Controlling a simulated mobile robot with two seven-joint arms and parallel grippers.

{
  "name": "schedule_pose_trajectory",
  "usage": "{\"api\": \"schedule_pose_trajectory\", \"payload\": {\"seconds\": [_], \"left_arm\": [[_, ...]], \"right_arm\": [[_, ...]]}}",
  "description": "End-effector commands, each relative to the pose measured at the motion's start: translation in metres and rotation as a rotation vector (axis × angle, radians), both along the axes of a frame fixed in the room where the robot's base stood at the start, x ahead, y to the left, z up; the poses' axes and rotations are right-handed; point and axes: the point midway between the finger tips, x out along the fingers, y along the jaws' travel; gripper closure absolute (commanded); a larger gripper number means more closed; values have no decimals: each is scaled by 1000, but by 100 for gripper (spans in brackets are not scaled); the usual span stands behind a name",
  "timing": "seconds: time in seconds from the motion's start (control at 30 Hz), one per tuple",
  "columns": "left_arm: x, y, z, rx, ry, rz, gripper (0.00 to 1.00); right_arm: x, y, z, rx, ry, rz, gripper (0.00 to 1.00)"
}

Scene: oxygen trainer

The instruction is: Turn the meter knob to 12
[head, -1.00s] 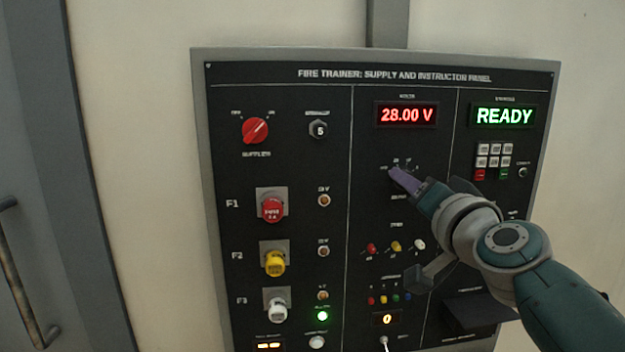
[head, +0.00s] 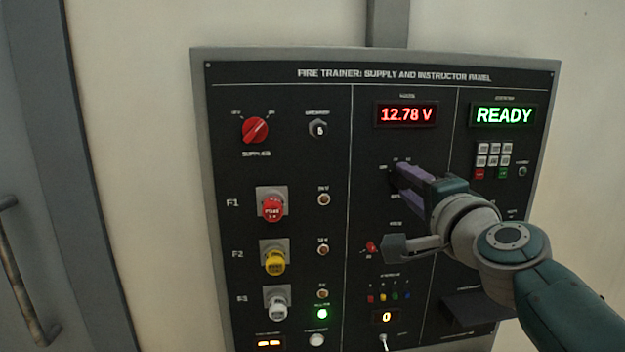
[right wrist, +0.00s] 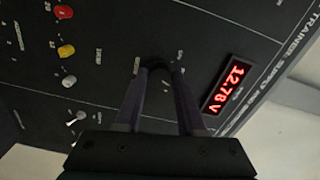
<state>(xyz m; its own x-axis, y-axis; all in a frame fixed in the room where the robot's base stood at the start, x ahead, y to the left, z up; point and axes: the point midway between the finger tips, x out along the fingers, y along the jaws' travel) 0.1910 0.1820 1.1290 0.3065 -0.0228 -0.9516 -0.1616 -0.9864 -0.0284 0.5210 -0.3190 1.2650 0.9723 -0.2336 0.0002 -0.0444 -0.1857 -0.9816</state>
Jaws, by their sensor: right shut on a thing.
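The meter knob is mostly hidden by my right gripper (head: 398,178), whose fingertips are shut on it just below the meter display. In the right wrist view the two fingers (right wrist: 162,68) close on the dark knob (right wrist: 155,62) at the panel face. The red meter display (head: 406,114) reads 12.78 V, and it also shows in the right wrist view (right wrist: 224,84). The scale labels around the knob are too small to read. My left gripper does not show.
The trainer panel (head: 340,180) has a red supply knob (head: 255,130) at upper left and red (head: 271,208), yellow (head: 273,262) and white (head: 276,306) parts below it. A green READY display (head: 503,116) and a keypad (head: 494,155) are at right. A dark shelf (head: 472,310) juts out lower right.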

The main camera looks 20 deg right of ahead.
Motion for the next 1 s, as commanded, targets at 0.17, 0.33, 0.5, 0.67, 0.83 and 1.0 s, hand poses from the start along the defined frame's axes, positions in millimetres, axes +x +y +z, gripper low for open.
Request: {"api": "schedule_pose_trajectory", "payload": {"seconds": [0.17, 0.33, 0.5, 0.67, 0.83, 1.0], "left_arm": [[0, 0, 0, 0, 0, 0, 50], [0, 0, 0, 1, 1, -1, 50], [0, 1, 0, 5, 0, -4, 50], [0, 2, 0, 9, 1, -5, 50], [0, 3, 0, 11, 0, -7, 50], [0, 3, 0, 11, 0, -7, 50]], "right_arm": [[0, 0, 0, 18, -4, 0, 100], [0, 0, 0, 19, -5, 0, 100], [0, 0, 0, 18, -4, 0, 100], [0, 0, 0, 18, -4, 0, 45], [0, 0, 0, 18, -4, 0, 32], [0, 0, 0, 18, -4, 0, 32]]}}
